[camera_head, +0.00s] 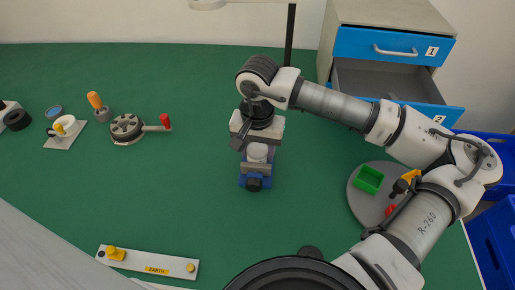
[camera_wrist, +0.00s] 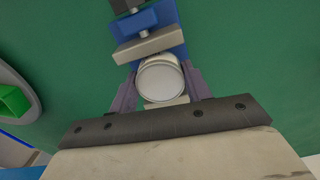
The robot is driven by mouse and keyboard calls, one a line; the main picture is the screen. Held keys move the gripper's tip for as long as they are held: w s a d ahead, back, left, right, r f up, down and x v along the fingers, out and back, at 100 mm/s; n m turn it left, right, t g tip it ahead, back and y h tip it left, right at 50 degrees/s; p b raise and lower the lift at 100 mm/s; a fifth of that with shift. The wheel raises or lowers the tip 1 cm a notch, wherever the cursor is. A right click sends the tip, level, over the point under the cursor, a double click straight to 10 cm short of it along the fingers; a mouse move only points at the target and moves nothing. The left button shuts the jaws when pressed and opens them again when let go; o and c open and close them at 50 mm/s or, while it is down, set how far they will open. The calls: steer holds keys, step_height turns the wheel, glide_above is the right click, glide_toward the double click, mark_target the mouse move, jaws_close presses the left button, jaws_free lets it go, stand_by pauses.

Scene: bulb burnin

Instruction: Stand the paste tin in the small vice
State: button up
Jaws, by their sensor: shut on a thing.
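The paste tin (camera_wrist: 162,82) is a round white tin with a pale lid, seen from above in the wrist view. My gripper (camera_wrist: 163,90) is shut on it, one finger on each side. The tin also shows as a white shape below my gripper in the head view (camera_head: 258,153). The small vice (camera_head: 256,182) is blue with grey jaws. In the wrist view its near grey jaw (camera_wrist: 150,45) lies just above the tin and a grey edge shows below. The tin appears upright between the jaws; its base is hidden, so I cannot tell whether it touches the vice.
A grey round tray (camera_head: 360,205) with a green box (camera_head: 368,180) is at the right. An open drawer (camera_head: 385,82) is behind my arm. A crank device (camera_head: 127,128) stands left, and a labelled strip (camera_head: 148,263) lies at front left. The green bench between is clear.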

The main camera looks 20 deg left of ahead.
mark_target(258, 150)
steer(key=shift+f+b, duration=0.45)
steer(key=shift+b, duration=0.15)
stand_by(0.4)
stand_by(0.4)
steer(key=o, duration=1.2)
step_height(258, 150, up, 14)
steer(key=shift+f+b, duration=0.1)
steer(key=shift+b, duration=0.6)
